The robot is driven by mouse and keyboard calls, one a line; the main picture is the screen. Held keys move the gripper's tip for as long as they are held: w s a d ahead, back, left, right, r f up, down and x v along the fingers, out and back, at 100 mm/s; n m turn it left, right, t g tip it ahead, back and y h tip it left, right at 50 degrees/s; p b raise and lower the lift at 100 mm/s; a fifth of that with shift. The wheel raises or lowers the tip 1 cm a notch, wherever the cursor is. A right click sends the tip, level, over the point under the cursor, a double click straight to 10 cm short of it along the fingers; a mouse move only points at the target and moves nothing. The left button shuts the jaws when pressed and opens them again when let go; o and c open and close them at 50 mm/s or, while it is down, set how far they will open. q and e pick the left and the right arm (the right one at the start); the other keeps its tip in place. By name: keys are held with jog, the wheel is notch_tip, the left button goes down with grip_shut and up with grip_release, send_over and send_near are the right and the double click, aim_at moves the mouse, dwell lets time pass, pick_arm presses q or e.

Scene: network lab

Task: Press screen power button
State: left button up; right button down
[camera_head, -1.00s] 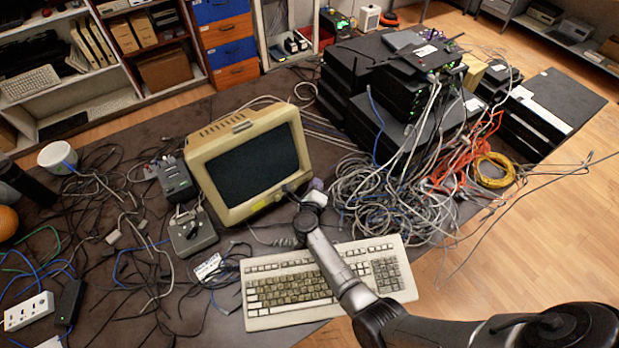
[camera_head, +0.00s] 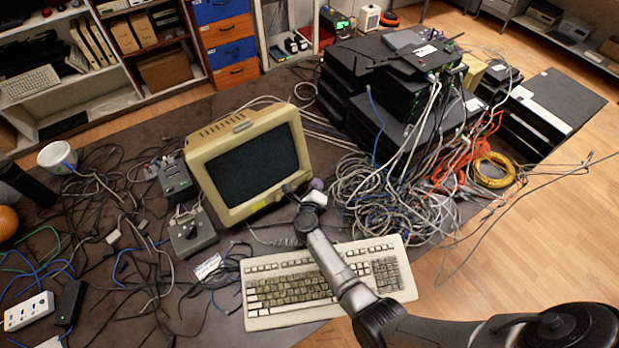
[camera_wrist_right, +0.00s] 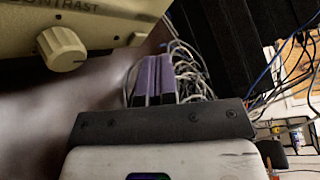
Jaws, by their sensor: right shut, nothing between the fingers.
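The beige monitor (camera_head: 222,202) stands on the dark table with its dark screen facing me. My right gripper (camera_head: 288,189) is at its lower right front corner. In the right wrist view, the gripper's purple-tinted fingers (camera_wrist_right: 152,80) are together with nothing between them. The monitor's lower bezel (camera_wrist_right: 105,15) crosses the upper left of that view. A round beige knob (camera_wrist_right: 62,48) under the word CONTRAST is left of the fingertips. A small beige part (camera_wrist_right: 137,39) shows beneath the bezel just above the fingertips; I cannot tell if they touch. My left gripper is not in view.
A beige keyboard (camera_head: 290,290) lies in front of the monitor, under my right arm. Tangled cables (camera_head: 375,200) and stacked black network boxes (camera_head: 350,65) are to the right. A grey box (camera_head: 190,232) and loose cables crowd the left side.

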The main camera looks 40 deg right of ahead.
jog(key=shift+w+f, duration=0.1)
dwell(0.3)
jog(key=shift+w+b, duration=0.35)
jog(key=shift+b, duration=0.05)
jog(key=shift+w+f, duration=0.15)
dwell(0.5)
jog(key=shift+s+r, duration=0.25)
jog(key=shift+s, duration=0.05)
jog(key=shift+s+p, duration=0.35)
jog(key=shift+p, duration=0.05)
